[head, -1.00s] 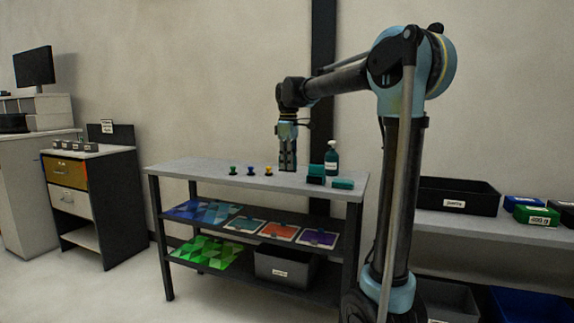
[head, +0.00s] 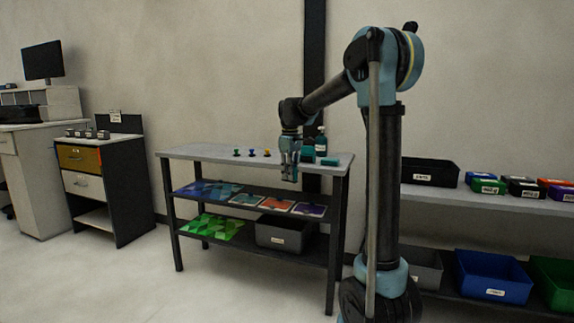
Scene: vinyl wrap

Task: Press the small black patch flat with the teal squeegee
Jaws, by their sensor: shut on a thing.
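My gripper (head: 290,174) hangs fingers down at the front edge of the grey tabletop (head: 215,152), overlapping that edge in the picture. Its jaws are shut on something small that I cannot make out. Behind and right of it, a teal piece (head: 307,153) and a smaller teal block (head: 329,161) rest on the tabletop. At this size I cannot tell whether either is a squeegee. I cannot make out a small black patch.
A teal bottle (head: 321,141) and several small coloured knobs (head: 252,153) stand on the tabletop. Patterned sheets (head: 208,191) and a grey bin (head: 284,236) fill the lower shelves. A shelf with bins (head: 430,171) is at right, a drawer cabinet (head: 84,185) at left. The floor in front is clear.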

